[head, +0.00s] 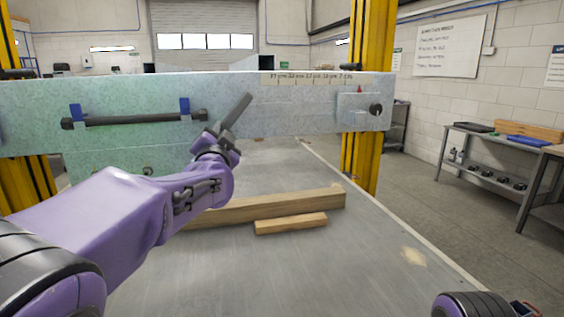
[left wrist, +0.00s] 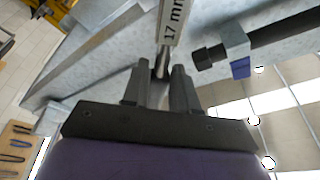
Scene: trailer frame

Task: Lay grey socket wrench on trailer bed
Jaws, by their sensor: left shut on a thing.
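My left gripper (head: 222,138) is shut on the grey socket wrench (head: 238,110), a dark straight bar that sticks up and to the right, tilted, in front of the galvanized beam. In the left wrist view the fingertips (left wrist: 160,82) close on it, and a light strip (left wrist: 172,22) marked "17 mm" runs up from between them. The wrench's lower end is hidden by the gripper. The trailer bed (head: 330,265) is the wide grey surface below, and the wrench is clear of it. My right gripper is out of view; only part of my right arm shows at the bottom right.
A long timber (head: 270,206) and a shorter block (head: 290,223) lie on the bed. The beam (head: 300,115) crosses above it, carrying a dark rod (head: 140,119) in blue clips. Yellow posts (head: 365,100) stand at both sides. The bed's front and right are mostly clear.

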